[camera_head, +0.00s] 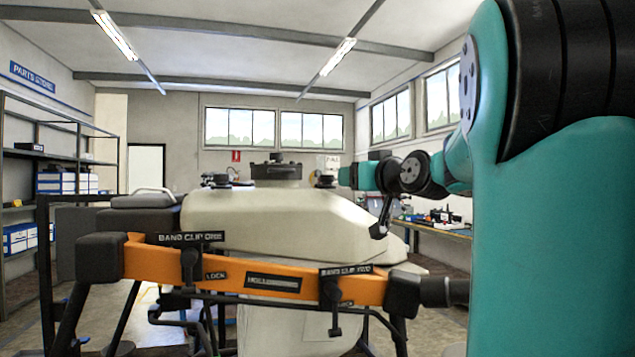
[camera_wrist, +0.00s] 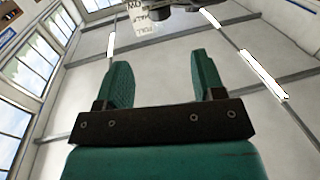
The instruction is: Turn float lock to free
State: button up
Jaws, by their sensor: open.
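The drone's pale tank body (camera_head: 290,220) fills the middle of the head view, with a dark cap (camera_head: 276,170) on top and smaller dark knobs (camera_head: 220,181) beside it. The orange bar (camera_head: 250,277) in front carries band clip one (camera_head: 190,262) and band clip two (camera_head: 335,288). A small label on it reads "LOCK" (camera_head: 216,275); I cannot tell which part is the float lock. My gripper (camera_wrist: 160,75) is open, with nothing between its teal fingers. In the head view, its teal end (camera_head: 350,176) appears at the tank's right, near the top.
In the wrist view, a pale upside-down label (camera_wrist: 150,20) and a dark part (camera_wrist: 180,5) lie beyond the fingertips, against the ceiling. A shelf (camera_head: 60,160) with boxes stands at left. A workbench (camera_head: 430,228) stands at right. Dark frame legs (camera_head: 75,315) surround the drone.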

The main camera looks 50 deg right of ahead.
aim_at(331, 177)
jog(key=p+x, duration=0.4)
jog(key=x, duration=0.8)
jog(key=shift+w+d, duration=0.15)
jog(key=shift+w, duration=0.2)
jog(key=c, duration=0.9)
